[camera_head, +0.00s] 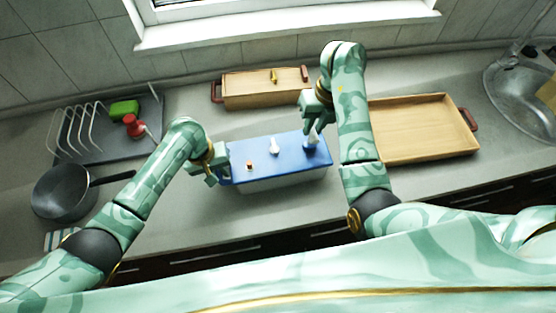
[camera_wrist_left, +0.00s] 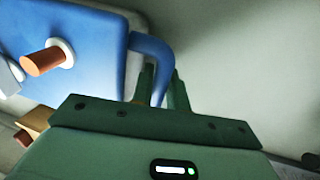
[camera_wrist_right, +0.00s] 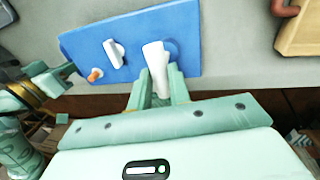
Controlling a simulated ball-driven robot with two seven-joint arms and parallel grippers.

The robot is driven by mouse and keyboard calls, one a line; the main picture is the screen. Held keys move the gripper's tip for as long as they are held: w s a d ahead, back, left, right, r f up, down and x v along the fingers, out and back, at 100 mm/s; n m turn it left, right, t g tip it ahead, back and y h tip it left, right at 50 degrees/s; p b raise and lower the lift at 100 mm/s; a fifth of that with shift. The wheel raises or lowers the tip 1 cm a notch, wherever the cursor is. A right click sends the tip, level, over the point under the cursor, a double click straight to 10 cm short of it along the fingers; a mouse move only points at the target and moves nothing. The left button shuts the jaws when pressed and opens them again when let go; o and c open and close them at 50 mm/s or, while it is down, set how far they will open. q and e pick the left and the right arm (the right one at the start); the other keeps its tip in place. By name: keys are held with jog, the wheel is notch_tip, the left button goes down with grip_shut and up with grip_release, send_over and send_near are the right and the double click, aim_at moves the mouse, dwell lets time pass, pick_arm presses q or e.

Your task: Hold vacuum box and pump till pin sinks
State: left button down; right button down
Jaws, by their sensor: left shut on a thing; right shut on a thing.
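The vacuum box (camera_head: 285,183) is a pale box with a blue lid (camera_head: 262,163) on the counter. An orange-brown pin (camera_wrist_left: 47,60) stands up from a white ring on the lid; it also shows in the right wrist view (camera_wrist_right: 95,75). A white knob (camera_wrist_right: 114,52) sits mid-lid. My left gripper (camera_head: 222,172) is shut on the blue handle (camera_wrist_left: 153,58) at the lid's left end. My right gripper (camera_wrist_right: 159,95) is shut on the white pump handle (camera_wrist_right: 156,65) at the lid's right end. The pump's lower part is partly hidden by my fingers.
A wooden tray (camera_head: 468,148) lies right of the box, and a wooden box (camera_head: 262,97) stands behind it. At left are a black pan (camera_head: 62,192) and a dish rack (camera_head: 75,133) with a green sponge (camera_head: 124,109) and a red-topped item (camera_head: 133,126). A sink (camera_head: 515,90) is far right.

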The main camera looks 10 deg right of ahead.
jog(key=shift+r, duration=0.75)
